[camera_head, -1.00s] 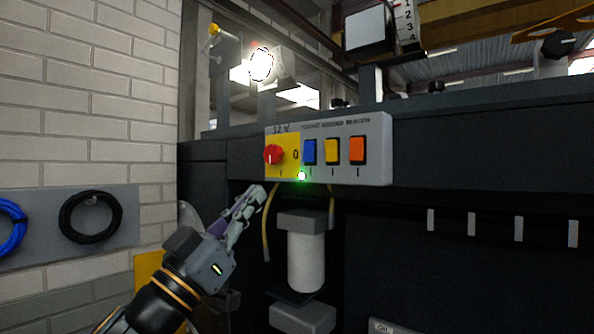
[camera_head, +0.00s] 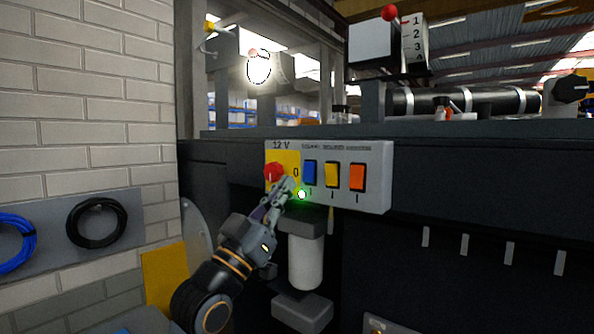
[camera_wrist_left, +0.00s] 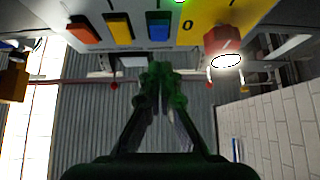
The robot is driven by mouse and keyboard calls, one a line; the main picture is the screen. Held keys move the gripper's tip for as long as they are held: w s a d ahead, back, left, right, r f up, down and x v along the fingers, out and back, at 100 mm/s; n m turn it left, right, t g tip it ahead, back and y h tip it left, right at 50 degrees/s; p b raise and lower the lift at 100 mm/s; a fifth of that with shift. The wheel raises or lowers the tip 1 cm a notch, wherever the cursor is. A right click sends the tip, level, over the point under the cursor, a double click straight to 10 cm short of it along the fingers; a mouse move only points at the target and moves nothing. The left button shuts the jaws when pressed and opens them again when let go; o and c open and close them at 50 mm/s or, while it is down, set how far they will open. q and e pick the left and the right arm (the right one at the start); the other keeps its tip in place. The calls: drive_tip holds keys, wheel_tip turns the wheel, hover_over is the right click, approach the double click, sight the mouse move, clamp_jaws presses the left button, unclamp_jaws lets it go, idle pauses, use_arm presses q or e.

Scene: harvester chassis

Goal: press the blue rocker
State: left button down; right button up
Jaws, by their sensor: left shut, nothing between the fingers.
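The blue rocker (camera_head: 310,173) is on a light grey switch panel (camera_head: 378,197), left of a yellow rocker (camera_head: 332,175) and an orange rocker (camera_head: 357,178). A red rotary knob (camera_head: 274,172) sits on a yellow plate to its left. My left gripper (camera_head: 291,187) is shut and empty, its tips just left of and below the blue rocker, overlapping the yellow plate in the head view. In the left wrist view the blue rocker (camera_wrist_left: 159,26) shows beyond the closed fingertips (camera_wrist_left: 157,68); I cannot tell contact. My right gripper is not in view.
A green light (camera_head: 301,194) glows on the panel below the blue rocker. A white cylinder (camera_head: 305,262) hangs beneath the panel. A lever box (camera_head: 373,45) stands above. Black cable (camera_head: 95,222) hangs on the left wall.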

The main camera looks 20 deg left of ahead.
sight(307, 174)
use_arm(q)
drive_tip(key=w, duration=0.1)
drive_tip(key=w+d, duration=0.1)
drive_tip(key=w, duration=0.2)
drive_tip(key=shift+d+f+p, duration=0.15)
drive_tip(key=shift+d+p, duration=0.1)
drive_tip(key=shift+p, duration=0.05)
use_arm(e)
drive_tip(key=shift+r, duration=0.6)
